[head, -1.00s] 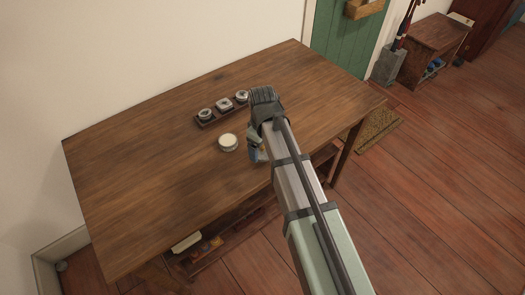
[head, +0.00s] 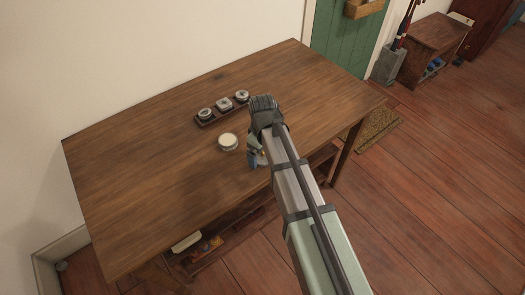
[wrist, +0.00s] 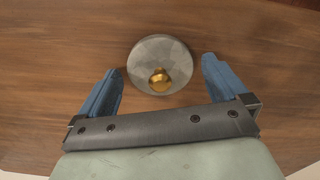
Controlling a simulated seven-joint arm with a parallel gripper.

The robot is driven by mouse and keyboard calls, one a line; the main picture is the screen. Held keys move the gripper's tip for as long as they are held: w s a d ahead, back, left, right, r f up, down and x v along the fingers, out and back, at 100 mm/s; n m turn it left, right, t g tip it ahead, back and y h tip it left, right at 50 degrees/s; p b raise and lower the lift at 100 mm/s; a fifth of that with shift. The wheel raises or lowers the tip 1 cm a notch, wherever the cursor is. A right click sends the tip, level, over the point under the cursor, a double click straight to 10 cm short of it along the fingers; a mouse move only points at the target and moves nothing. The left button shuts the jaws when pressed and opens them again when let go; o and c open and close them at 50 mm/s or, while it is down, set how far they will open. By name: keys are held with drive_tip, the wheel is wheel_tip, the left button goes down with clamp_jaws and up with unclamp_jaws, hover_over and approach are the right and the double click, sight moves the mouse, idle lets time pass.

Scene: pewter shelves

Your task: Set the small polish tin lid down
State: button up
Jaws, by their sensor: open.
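The small polish tin lid (wrist: 160,64) is a grey, mottled disc with a brass knob. In the wrist view it lies over the wooden table top, in front of and between my two blue fingertips. My gripper (wrist: 157,75) is open, with a gap between each finger and the lid. In the head view my gripper (head: 256,158) is near the table's front edge, and my arm hides most of the lid. A round, pale-topped tin (head: 228,141) stands on the table to its left.
The left part of the table is clear. A lower shelf (head: 235,240) under the table holds several things.

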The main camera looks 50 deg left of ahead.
drive_tip(key=shift+r, duration=0.1)
wheel_tip(320, 180, up, 12)
idle(0.6)
drive_tip(key=w+d+f+m+h, duration=0.1)
drive_tip(key=w+d+f+m, duration=0.3)
drive_tip(key=w+d+f, duration=1)
drive_tip(key=w+d+f+m+g, duration=0.25)
drive_tip(key=d+f+m, duration=0.35)
drive_tip(key=d+f, duration=1.25)
drive_tip(key=s+d+f+m+g, duration=0.1)
drive_tip(key=s+d+f+m, duration=0.3)
drive_tip(key=d, duration=0.6)
drive_tip(key=s+d+f+m+g, duration=0.1)
drive_tip(key=s+d+f, duration=0.35)
drive_tip(key=d, duration=0.55)
drive_tip(key=s+d+f+m+g, duration=0.1)
drive_tip(key=s+d+f+m, duration=0.2)
drive_tip(key=s+d, duration=0.2)
drive_tip(key=s+d+f+m+g+y, duration=0.1)
drive_tip(key=s+d+f+m, duration=0.2)
drive_tip(key=s+d, duration=0.3)
drive_tip(key=s, duration=0.3)
drive_tip(key=shift+d+f, duration=0.25)
